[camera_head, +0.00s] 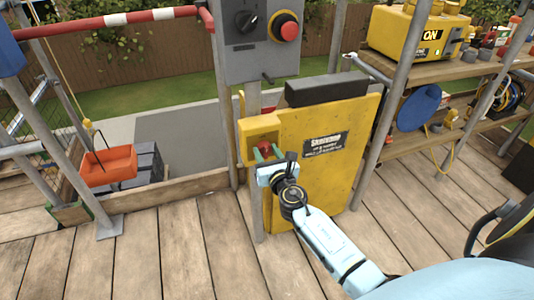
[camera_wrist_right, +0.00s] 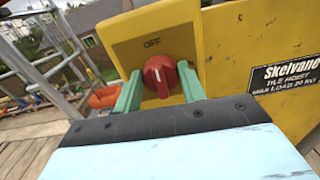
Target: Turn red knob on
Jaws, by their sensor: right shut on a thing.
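The red knob (camera_wrist_right: 160,76) sits on the front of a yellow box (camera_wrist_right: 205,38) marked "OFF" above it. In the head view the knob (camera_head: 265,149) is partly hidden by my right gripper (camera_head: 264,153). The right gripper's green fingers (camera_wrist_right: 158,90) stand on either side of the knob and are shut on it. The white mark on the knob points up and slightly left. The yellow box is fixed to a yellow panel (camera_head: 350,125) with a "Skelvane" label. My left gripper is not in view.
A grey control box (camera_head: 250,60) with a black dial and a red button stands above the panel. A metal pole (camera_head: 256,205) rises next to the knob box. An orange tub (camera_head: 108,166) hangs at left. Shelves with tools (camera_head: 440,75) stand at right. The wooden deck in front is clear.

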